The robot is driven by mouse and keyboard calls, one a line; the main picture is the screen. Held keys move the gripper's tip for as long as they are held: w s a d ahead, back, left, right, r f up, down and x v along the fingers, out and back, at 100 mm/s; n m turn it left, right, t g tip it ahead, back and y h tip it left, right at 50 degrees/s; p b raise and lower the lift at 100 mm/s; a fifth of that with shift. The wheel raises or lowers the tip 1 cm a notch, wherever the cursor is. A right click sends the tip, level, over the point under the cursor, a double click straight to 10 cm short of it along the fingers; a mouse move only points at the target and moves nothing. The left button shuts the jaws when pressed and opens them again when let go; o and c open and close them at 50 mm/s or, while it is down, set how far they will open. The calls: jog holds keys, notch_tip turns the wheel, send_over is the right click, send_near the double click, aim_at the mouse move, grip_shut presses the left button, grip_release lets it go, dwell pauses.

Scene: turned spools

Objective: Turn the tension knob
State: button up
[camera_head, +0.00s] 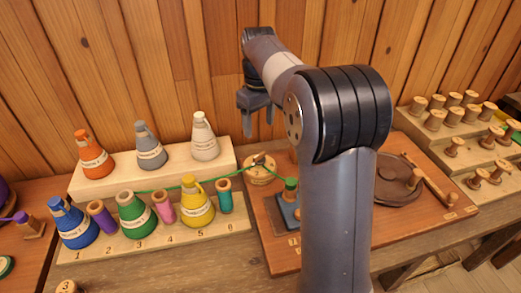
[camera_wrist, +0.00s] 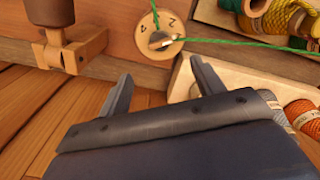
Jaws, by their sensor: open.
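The tension knob is a round wooden disc (camera_head: 261,170) with a dark pointer and a green thread running past it, on the board right of the bottle rack. In the wrist view the knob (camera_wrist: 158,38) shows markings and a pale pointer, just beyond the fingertips. My gripper (camera_head: 259,135) hangs above the board, slightly up and left of the knob, apart from it. In the wrist view my gripper (camera_wrist: 160,72) has its two fingers spread with nothing between them. A green spool (camera_head: 290,187) stands on a dark block to the knob's lower right, partly behind my arm.
A stepped rack (camera_head: 80,186) holds several colored thread cones on the left. A brown round plate (camera_head: 385,190) lies right of my arm. Shelves of wooden spools (camera_head: 409,118) stand at far right. A wooden post (camera_wrist: 68,45) stands beside the knob.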

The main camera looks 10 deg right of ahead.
aim_at(259, 155)
notch_tip(259, 155, down, 10)
jog(key=shift+s+f+b, duration=0.1)
jog(key=shift+f+b, duration=0.1)
jog(key=shift+b, duration=0.35)
jog(key=c, duration=1)
jog(key=shift+r+m+p, duration=0.15)
jog(key=shift+m+p, duration=0.45)
jog(key=shift+m, duration=0.1)
jog(key=shift+m+p, duration=0.4)
jog(key=shift+m, duration=0.5)
jog(key=o, duration=1)
